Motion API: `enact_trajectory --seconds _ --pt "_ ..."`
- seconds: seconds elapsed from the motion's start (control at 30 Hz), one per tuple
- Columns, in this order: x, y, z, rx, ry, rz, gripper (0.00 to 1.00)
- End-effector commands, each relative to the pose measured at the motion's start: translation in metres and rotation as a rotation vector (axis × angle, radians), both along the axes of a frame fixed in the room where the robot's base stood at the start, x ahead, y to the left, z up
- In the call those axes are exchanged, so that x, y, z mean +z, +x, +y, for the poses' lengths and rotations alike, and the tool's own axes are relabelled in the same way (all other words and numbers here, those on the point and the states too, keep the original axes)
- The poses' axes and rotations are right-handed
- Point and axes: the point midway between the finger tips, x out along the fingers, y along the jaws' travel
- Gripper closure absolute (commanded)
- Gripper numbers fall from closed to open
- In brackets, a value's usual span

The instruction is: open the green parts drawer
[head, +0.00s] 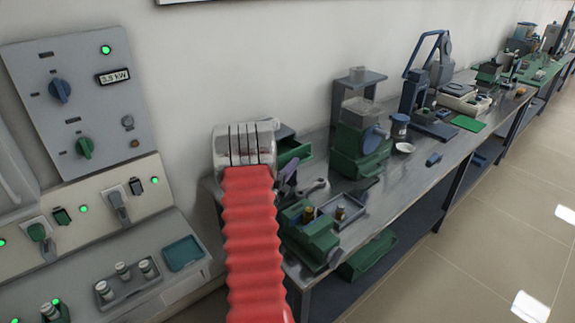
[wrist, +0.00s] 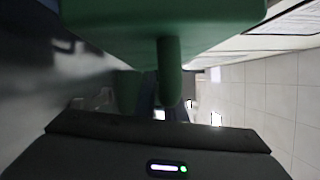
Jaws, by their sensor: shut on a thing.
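The green parts drawer (head: 294,152) is at the left end of the bench, just right of my wrist in the head view. It appears to stand partly out from a dark housing (head: 283,131). In the wrist view its green front (wrist: 160,15) fills the top, with a rounded green handle (wrist: 170,72) hanging down from it. My gripper (head: 288,176) is at the drawer's front, largely hidden behind my arm in the head view. It is shut on the handle, though the contact itself is not clear to see.
A green machine (head: 312,235) and a grey tray (head: 340,210) stand close in front on the metal bench (head: 385,200). A green grinder-like device (head: 360,140) is to the right. A furnace control panel (head: 80,90) stands at left.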

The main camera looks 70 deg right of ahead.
Motion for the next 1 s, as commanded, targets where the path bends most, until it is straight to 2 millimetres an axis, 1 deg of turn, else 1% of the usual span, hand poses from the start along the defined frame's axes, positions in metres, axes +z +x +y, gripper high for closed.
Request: enact_trajectory --seconds 0.03,0.2,0.23,0.5,0.8,0.87,1.0 --pt "-0.006 -0.002 0.001 -0.003 0.012 0.002 1.00" --pt "-0.006 -0.003 0.001 -0.004 0.012 0.002 1.00" --pt "-0.006 -0.003 0.001 -0.004 0.012 0.002 0.89" --pt "-0.004 -0.003 0.000 -0.004 0.007 0.002 0.71" --pt "-0.002 -0.001 0.002 -0.002 0.005 0.001 0.71" --pt "-0.002 0.000 0.004 -0.001 0.005 0.001 0.71" --pt "-0.003 0.002 0.018 0.000 0.005 0.002 0.71"
